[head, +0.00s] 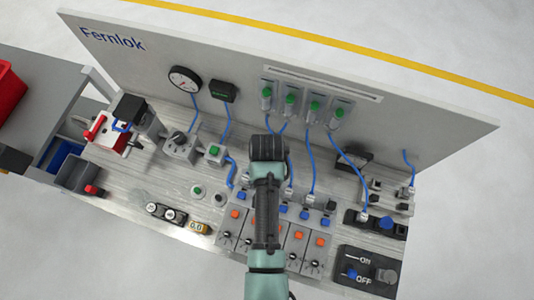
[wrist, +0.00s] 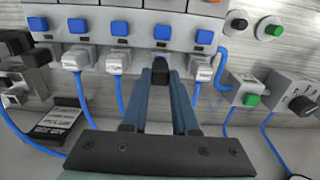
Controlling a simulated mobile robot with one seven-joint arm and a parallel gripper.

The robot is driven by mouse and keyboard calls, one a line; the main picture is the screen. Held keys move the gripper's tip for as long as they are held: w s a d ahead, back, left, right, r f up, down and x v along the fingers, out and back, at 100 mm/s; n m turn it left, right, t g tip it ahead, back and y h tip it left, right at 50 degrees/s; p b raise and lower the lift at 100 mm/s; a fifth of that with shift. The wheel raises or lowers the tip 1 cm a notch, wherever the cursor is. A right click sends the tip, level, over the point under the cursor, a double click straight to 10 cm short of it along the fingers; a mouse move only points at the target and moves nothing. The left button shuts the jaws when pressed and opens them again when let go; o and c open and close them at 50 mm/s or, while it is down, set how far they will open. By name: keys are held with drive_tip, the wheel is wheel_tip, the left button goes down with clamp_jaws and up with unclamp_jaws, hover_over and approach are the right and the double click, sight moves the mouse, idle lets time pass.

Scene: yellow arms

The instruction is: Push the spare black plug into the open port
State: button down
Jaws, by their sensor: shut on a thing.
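In the wrist view my gripper (wrist: 164,70) has its two blue-grey fingers closed together on a small black plug (wrist: 161,62). The plug is mostly hidden between the fingertips. They are at the grey valve block (wrist: 140,38), in the gap between two pale connectors, one on the left (wrist: 117,60) and one on the right (wrist: 201,69). The open port is hidden behind the fingertips and plug. I cannot tell how far the plug is in. In the head view my arm covers the gripper, the plug and the port.
Blue hoses (wrist: 122,95) run from the neighbouring connectors close on both sides of my fingers. In the head view the upright Fernlok panel (head: 230,50) stands behind. An ON/OFF switch box (head: 365,268) is front right, and a grey bin (head: 78,174) is left.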

drive_tip(key=shift+f+b, duration=0.65)
drive_tip(key=shift+f, duration=0.45)
idle(0.4)
drive_tip(key=c, duration=0.6)
unclamp_jaws()
wheel_tip(320, 180, up, 9)
drive_tip(key=p, duration=0.7)
drive_tip(key=shift+p, duration=0.4)
